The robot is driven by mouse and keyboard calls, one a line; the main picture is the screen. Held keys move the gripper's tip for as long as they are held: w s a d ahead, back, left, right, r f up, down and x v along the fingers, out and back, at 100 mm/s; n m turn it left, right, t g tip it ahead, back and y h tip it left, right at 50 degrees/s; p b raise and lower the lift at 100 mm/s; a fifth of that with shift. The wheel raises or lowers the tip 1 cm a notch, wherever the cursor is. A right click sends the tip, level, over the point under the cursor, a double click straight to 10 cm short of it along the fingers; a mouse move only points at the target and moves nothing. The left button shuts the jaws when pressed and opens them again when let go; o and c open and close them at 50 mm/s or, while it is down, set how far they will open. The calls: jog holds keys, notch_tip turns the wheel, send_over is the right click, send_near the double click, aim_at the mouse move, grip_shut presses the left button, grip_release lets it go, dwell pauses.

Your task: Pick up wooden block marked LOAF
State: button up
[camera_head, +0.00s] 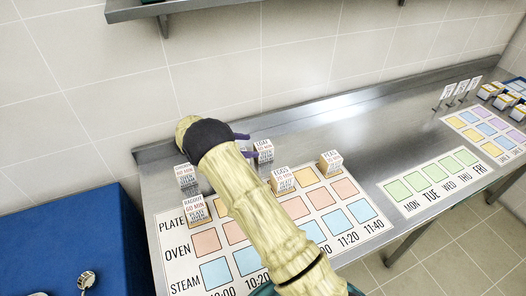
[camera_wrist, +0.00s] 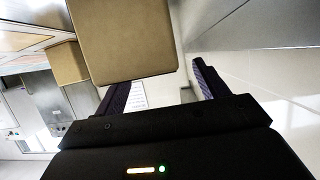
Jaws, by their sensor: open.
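A small light block (camera_head: 263,151) with black and orange print stands at the back of the planning mat; its top word appears to read LOAF, though the print is small. My gripper (camera_head: 245,144) is open, its dark fingers beside this block's left side. In the wrist view, a large plain tan block face (camera_wrist: 122,40) fills the upper middle, overlapping the left finger's tip; the right finger stands clear of it. No print shows on it there, so I cannot confirm it is the same block. My gripper (camera_wrist: 163,82) holds nothing.
Blocks marked RAGOUT (camera_head: 197,209), EGGS (camera_head: 282,180) and PEAS (camera_head: 330,163) stand nearby, with another block (camera_head: 185,175) behind left. The mat (camera_head: 177,279) has PLATE, OVEN and STEAM rows. A weekday mat (camera_head: 408,207) lies right. A wall shelf (camera_head: 185,6) hangs above.

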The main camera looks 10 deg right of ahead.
aim_at(262, 146)
jog(key=x, duration=0.1)
jog(key=p+x, duration=0.1)
jog(key=x, duration=0.2)
jog(key=shift+s+d+r+p, duration=0.15)
jog(key=shift+d+r+p, duration=0.15)
jog(key=shift+p, duration=0.05)
jog(key=shift+d+f, duration=0.25)
jog(key=shift+r, duration=0.1)
jog(key=c, duration=1.1)
jog(key=shift+r, duration=0.1)
jog(key=shift+c, duration=0.2)
notch_tip(262, 146, up, 10)
jog(key=b, duration=0.1)
jog(key=shift+b, duration=0.3)
